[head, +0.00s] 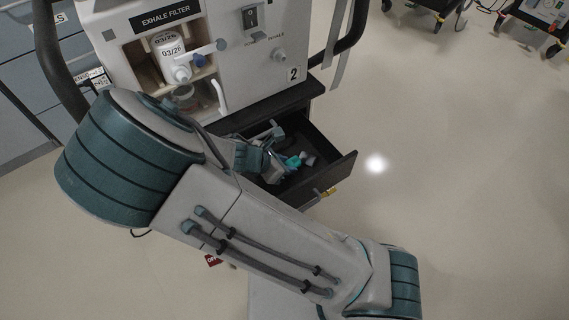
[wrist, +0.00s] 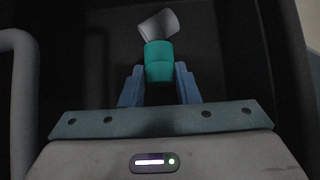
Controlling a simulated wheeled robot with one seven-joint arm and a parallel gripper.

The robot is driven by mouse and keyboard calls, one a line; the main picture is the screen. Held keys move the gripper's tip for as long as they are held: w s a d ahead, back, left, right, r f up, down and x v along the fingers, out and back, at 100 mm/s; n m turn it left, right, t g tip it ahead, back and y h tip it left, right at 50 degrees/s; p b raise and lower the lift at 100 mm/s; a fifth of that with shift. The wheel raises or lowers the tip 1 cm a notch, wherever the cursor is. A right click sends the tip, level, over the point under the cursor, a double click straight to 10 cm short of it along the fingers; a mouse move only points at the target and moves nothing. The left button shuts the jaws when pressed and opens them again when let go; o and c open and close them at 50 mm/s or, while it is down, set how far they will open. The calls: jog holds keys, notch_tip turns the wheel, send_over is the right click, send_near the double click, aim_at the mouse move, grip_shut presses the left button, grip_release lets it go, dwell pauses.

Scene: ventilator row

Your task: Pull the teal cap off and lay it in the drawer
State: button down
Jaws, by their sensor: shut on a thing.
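The teal cap (wrist: 159,62) is between the two blue fingers of my gripper (wrist: 160,86) in the wrist view, and the gripper is shut on it. A pale grey cylindrical piece (wrist: 158,24) lies just beyond the cap, tilted; I cannot tell whether they touch. In the head view the teal cap (head: 293,162) is inside the open dark drawer (head: 340,165) below the ventilator, with my gripper (head: 284,160) reaching in. The drawer floor under the cap is mostly hidden by my arm, so its height above the floor is unclear.
A pale curved handle (wrist: 18,95) is at the wrist view's left. Open floor (head: 450,180) lies to the right.

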jog(key=shift+f+b, duration=0.4)
jog(key=shift+f, duration=0.3)
jog(key=c, duration=1)
grip_release()
jog(key=s+a+r+p, duration=0.1)
jog(key=a+r+p, duration=0.1)
jog(key=r+p, duration=0.2)
jog(key=s+a+r+p, duration=0.2)
jog(key=r+p, duration=0.3)
jog(key=r, duration=0.3)
jog(key=s+a+r+p, duration=0.2)
jog(key=a+r+p, duration=0.2)
jog(key=r, duration=0.2)
jog(key=shift+r+p, duration=0.1)
jog(key=shift+p, duration=0.25)
